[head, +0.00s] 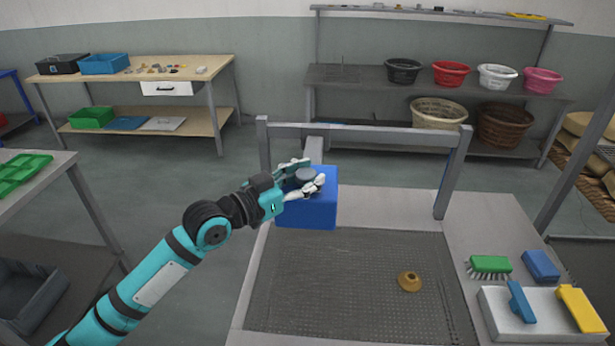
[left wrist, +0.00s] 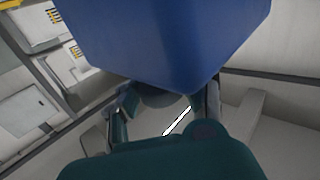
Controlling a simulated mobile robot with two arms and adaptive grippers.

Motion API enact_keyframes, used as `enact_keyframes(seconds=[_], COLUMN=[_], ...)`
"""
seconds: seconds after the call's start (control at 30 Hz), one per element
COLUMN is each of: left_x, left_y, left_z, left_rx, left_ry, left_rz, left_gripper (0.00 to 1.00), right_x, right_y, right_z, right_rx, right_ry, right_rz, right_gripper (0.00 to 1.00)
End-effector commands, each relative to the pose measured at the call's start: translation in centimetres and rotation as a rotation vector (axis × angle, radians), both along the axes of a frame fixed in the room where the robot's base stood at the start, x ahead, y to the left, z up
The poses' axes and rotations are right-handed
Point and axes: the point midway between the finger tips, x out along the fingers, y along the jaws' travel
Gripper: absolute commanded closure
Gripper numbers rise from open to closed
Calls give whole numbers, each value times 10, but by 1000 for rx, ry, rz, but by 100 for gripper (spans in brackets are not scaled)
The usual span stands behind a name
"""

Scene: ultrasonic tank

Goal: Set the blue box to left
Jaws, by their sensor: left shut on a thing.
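The blue box (head: 318,209) is at the far left corner of the tank, in front of a grey post. A round grey knob (head: 305,175) shows on its top. My left gripper (head: 311,172) reaches in from the left over the box and is shut on the knob, a finger on either side. In the left wrist view the blue box (left wrist: 165,40) fills the top, and the grey knob (left wrist: 160,98) is partly hidden between the fingers. A bright white bar (left wrist: 177,121) shows below the knob; I cannot tell what it belongs to. My right gripper is out of view.
The perforated tank floor (head: 340,290) holds a small brown cone-like piece (head: 409,281). A grey bar frame (head: 390,130) spans the back. On the right are a green brush (head: 490,265), a blue block (head: 541,265) and a white tray (head: 500,318) with blue and yellow tools.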

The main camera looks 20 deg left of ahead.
Motion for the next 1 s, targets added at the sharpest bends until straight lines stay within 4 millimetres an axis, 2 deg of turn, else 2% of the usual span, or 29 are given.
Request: enact_keyframes(seconds=[0.27,0.3,0.5,0.7,0.83,1.0], left_x=[1,1,1,1,-1,-20], left_y=[4,4,3,3,4,14], left_z=[3,3,2,1,0,-1], left_rx=[6,7,6,4,4,9], left_ry=[-9,-10,-7,-3,-1,1], left_rz=[8,9,7,6,5,6], left_gripper=[100,64,38,36,36,36], right_x=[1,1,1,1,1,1], right_y=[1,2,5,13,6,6], right_z=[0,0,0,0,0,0], right_rx=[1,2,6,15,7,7], right_ry=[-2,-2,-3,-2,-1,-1], right_rz=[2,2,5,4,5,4], right_gripper=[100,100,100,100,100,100])
